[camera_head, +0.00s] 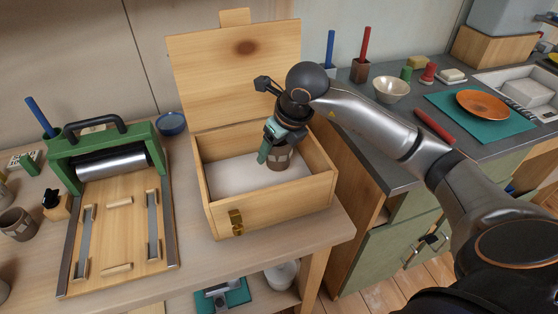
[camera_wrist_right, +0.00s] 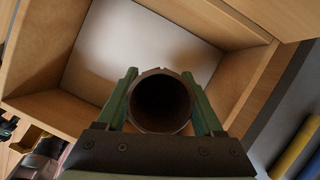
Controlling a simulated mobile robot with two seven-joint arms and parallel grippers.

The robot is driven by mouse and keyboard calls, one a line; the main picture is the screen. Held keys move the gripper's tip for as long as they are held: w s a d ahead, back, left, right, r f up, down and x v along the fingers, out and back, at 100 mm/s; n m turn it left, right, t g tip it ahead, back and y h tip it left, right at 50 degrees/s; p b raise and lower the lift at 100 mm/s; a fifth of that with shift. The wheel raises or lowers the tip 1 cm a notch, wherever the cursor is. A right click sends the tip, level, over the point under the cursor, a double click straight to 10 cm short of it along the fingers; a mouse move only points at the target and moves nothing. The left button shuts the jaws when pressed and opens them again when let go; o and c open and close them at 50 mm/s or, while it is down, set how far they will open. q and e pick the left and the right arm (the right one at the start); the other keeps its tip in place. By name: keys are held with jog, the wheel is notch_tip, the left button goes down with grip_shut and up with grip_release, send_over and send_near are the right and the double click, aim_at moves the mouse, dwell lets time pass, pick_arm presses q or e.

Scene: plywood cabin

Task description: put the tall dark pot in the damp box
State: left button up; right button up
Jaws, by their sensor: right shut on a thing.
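The tall dark pot (camera_head: 279,158) is brown with a lighter patterned band. My right gripper (camera_head: 270,150) is shut on it, inside the open wooden damp box. In the right wrist view, the pot's round dark mouth (camera_wrist_right: 161,103) sits between the two green fingers of the gripper (camera_wrist_right: 161,100). The damp box (camera_head: 270,208) has a pale floor, a brass clasp in front and its lid (camera_head: 235,75) raised at the back. It also shows in the wrist view (camera_wrist_right: 45,50). I cannot tell whether the pot touches the box floor. My left gripper is out of view.
A green-framed slab roller (camera_head: 110,150) stands left of the box, with a blue bowl (camera_head: 171,123) behind. Other brown pots (camera_head: 18,224) are at the far left. On the grey counter at right are a cream bowl (camera_head: 391,89) and an orange plate (camera_head: 483,104).

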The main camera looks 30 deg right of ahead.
aim_at(279, 161)
jog(key=shift+w+d+f, duration=0.15)
jog(key=shift+d+f, duration=0.3)
jog(key=shift+f, duration=0.15)
jog(key=f, duration=0.3)
jog(key=shift+d+f, duration=0.1)
jog(key=shift+d, duration=0.25)
jog(key=shift+w+f, duration=0.1)
jog(key=shift+f, duration=0.2)
jog(key=shift+f, duration=0.15)
jog(key=o, duration=1.5)
jog(key=v, duration=1.2)
jog(key=shift+p, duration=0.4)
